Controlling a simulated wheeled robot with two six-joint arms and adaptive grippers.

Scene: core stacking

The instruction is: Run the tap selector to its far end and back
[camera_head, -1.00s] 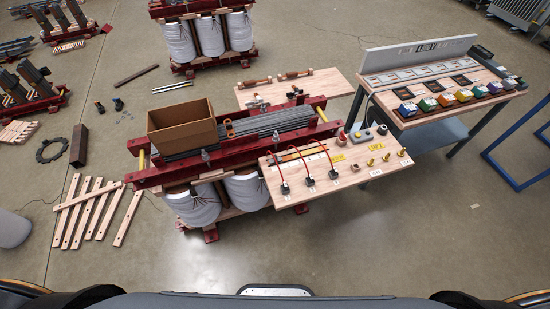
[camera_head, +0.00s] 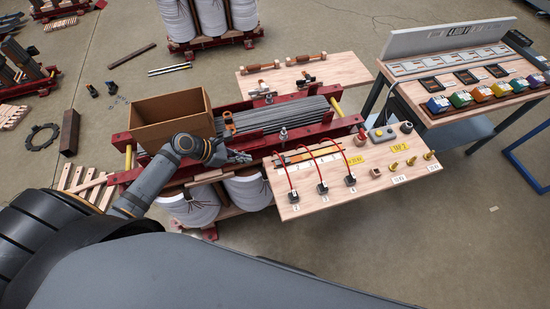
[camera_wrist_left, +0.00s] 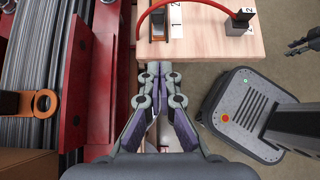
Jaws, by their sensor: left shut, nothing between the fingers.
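The wooden board (camera_head: 330,199) overhangs the front right of the red-framed core. On it lies a long strip (camera_head: 308,156) with a dark and orange surface beside a numbered scale, which looks like the tap selector. In the left wrist view, a dark and orange piece (camera_wrist_left: 158,24) at its near end sits beside a numbered white label. My left gripper (camera_head: 246,157) is shut and empty, just left of the board. Its joined fingertips (camera_wrist_left: 158,68) point at the board edge, apart from the selector piece. A dark pronged part (camera_wrist_left: 303,44), possibly my right gripper, shows small at the right edge.
Red leads (camera_head: 326,147) arch over the scale to black plugs (camera_head: 322,187). A cardboard box (camera_head: 170,118) stands on the core behind my left arm.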

